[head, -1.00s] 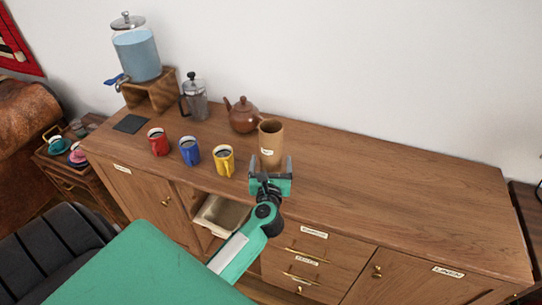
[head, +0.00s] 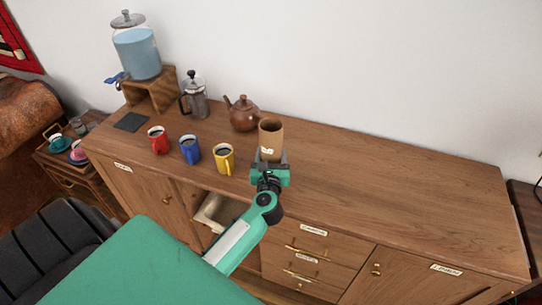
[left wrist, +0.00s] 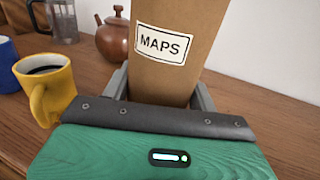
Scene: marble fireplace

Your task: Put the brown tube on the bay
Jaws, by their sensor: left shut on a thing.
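My left gripper (head: 270,163) is shut on the tube low down, with one finger on each side in the left wrist view (left wrist: 160,92). The tube's base is hidden behind the gripper, so I cannot tell whether it touches the top. My right gripper is out of view.
A yellow mug (head: 224,158), blue mug (head: 190,150) and red mug (head: 158,140) stand left of the tube. A teapot (head: 241,114) and French press (head: 194,98) are behind them. The sideboard top (head: 400,190) is clear to the right.

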